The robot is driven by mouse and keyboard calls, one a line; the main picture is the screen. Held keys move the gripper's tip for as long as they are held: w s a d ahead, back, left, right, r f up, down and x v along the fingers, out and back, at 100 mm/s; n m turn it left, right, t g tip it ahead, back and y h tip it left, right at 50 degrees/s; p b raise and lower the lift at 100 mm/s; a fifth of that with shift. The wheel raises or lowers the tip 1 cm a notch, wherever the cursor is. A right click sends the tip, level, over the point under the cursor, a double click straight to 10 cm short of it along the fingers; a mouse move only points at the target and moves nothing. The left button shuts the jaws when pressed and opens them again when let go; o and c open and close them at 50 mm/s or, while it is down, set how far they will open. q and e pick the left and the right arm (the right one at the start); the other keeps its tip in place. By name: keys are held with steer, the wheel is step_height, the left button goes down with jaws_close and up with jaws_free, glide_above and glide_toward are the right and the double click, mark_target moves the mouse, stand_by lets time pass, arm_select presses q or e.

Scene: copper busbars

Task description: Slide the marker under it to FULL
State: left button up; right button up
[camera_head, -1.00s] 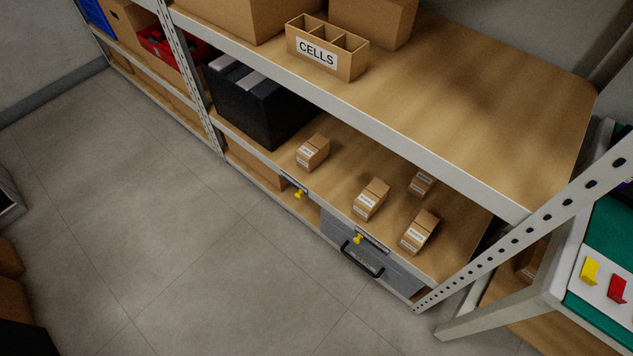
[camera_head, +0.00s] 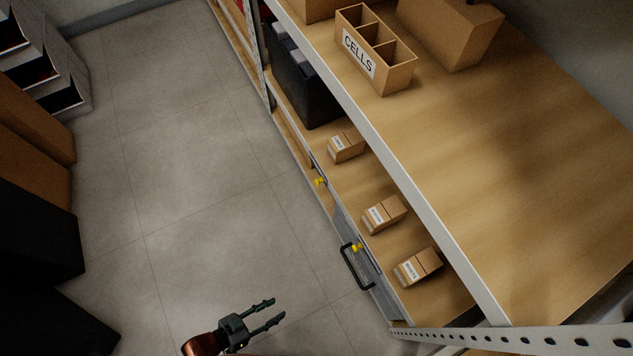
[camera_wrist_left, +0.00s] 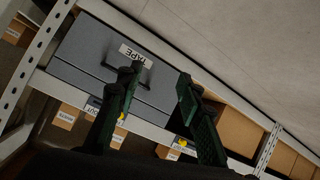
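Two yellow markers sit on small label strips along the lower shelf's front edge. The nearer marker (camera_head: 357,247) is just above the handle of a grey drawer; the farther marker (camera_head: 320,182) is further up the edge. In the left wrist view, one marker (camera_wrist_left: 121,117) is partly beside a finger, and the other (camera_wrist_left: 183,142) is between the fingers. A strip there reads something like "OUT"; I cannot read FULL. My left gripper (camera_head: 275,310) is open and empty over the floor, left of the drawer and apart from it; its fingers also show in the wrist view (camera_wrist_left: 160,75). My right gripper is out of view.
The grey drawer (camera_wrist_left: 90,60) carries a TAPE label and a black handle (camera_head: 352,266). Small cartons (camera_head: 384,214) stand on the lower shelf. The upper shelf (camera_head: 490,160) overhangs them. A perforated post (camera_head: 560,341) is at the lower right. The floor (camera_head: 200,200) is clear.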

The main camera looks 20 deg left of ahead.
arm_select(q)
steer(key=w+a+r+m+h+p, duration=0.1)
steer(key=w+r+m+h+p, duration=0.15)
steer(key=w, duration=1.45)
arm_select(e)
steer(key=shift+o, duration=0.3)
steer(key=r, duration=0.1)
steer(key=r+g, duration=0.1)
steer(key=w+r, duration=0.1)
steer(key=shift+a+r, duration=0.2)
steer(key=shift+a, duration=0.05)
arm_select(q)
steer(key=m+p, duration=0.2)
glide_toward(319, 181)
steer(key=b+x, duration=0.4)
steer(key=x, duration=0.3)
steer(key=shift+f+t+y, duration=0.3)
steer(key=shift+f+y, duration=0.1)
steer(key=shift+y, duration=0.05)
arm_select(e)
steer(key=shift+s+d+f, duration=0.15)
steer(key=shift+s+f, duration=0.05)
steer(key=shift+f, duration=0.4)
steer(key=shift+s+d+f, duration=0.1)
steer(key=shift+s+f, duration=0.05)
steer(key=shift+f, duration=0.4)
arm_select(q)
steer(key=shift+w, duration=0.1)
jaws_close()
